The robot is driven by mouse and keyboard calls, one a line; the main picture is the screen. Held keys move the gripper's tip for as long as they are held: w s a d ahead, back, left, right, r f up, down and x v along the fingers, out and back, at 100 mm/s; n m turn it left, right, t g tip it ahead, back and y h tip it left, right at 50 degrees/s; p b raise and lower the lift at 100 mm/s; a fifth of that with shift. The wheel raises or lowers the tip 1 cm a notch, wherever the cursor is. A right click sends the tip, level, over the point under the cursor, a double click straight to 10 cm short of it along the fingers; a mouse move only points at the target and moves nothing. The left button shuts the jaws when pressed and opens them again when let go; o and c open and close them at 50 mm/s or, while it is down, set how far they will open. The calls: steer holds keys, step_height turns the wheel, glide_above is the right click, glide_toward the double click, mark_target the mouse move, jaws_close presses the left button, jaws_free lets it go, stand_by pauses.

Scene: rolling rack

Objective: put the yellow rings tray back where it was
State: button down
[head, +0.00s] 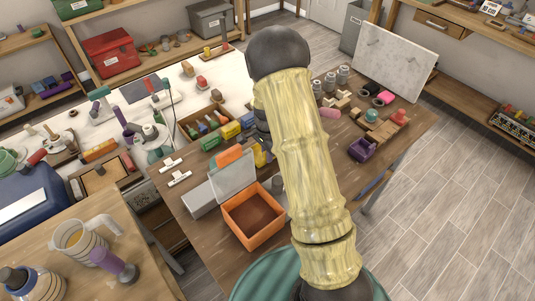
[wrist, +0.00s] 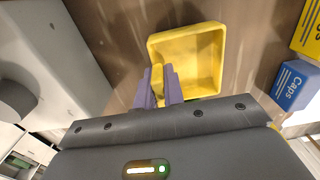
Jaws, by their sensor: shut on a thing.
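My gripper (wrist: 160,86) is shut on that tab, with a purple finger on each side. The tray is over the brown wooden surface; I cannot tell whether it touches it. In the head view a small yellow piece (head: 259,156) shows left of my arm, probably the same tray. My arm hides most of that spot and the gripper.
A blue "Caps" box (wrist: 293,86) and a yellow box (wrist: 312,32) stand right of the tray in the wrist view. In the head view an orange bin (head: 240,232) stands in front, and a wooden organiser (head: 188,128) with small boxes lies left. A purple tray (head: 362,149) sits right.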

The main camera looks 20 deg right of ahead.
steer(key=shift+f, duration=0.3)
steer(key=shift+f, duration=0.15)
steer(key=c, duration=1.5)
jaws_free()
step_height(320, 180, up, 12)
steer(key=shift+r+b, duration=0.2)
steer(key=shift+b, duration=0.95)
